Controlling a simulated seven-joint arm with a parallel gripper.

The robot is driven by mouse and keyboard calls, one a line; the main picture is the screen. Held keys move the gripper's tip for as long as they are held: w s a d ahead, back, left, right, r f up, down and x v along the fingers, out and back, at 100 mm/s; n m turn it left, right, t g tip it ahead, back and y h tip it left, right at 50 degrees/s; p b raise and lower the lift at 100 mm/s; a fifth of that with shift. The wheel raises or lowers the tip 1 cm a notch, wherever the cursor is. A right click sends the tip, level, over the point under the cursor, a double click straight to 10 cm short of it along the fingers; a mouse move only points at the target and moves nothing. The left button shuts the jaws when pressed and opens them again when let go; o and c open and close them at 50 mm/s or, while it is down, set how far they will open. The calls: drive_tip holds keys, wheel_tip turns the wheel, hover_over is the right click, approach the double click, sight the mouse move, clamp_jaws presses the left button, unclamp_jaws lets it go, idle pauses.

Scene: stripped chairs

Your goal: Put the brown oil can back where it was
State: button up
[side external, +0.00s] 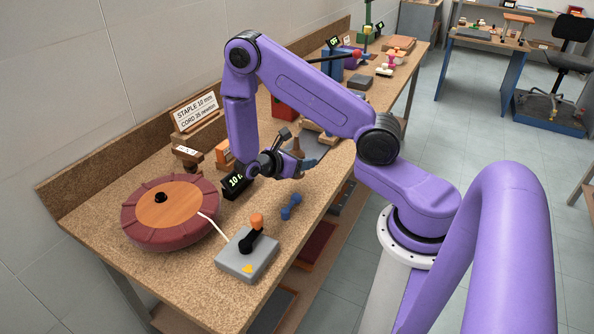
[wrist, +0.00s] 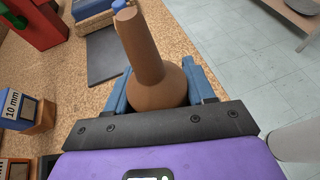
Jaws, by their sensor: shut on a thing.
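The brown oil can (wrist: 153,68) has a round body and a long tapering neck. In the wrist view it sits between the blue fingers of my gripper (wrist: 160,92), which is shut on its body. The neck points up the picture, away from the palm. In the side view my gripper (side external: 304,163) is low over the middle of the bench, with the can (side external: 297,146) small and partly hidden by it. I cannot tell whether the can's base touches the bench.
A flat dark grey pad (wrist: 102,50) lies close to the can on the bench (side external: 185,275). A blue-and-orange "10 mm" box (wrist: 18,108) is at left in the wrist view. In the side view, a round maroon cushion (side external: 140,235), a joystick box (side external: 247,262) and a blue dumbbell-shaped piece (side external: 291,206) stand nearer.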

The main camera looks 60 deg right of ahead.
drive_tip(key=shift+w+d+f, duration=0.3)
drive_tip(key=shift+w+f, duration=0.3)
drive_tip(key=shift+f, duration=0.25)
drive_tip(key=shift+w+f, duration=0.15)
drive_tip(key=shift+f, duration=1.5)
drive_tip(key=shift+f, duration=0.1)
drive_tip(key=o, duration=1.3)
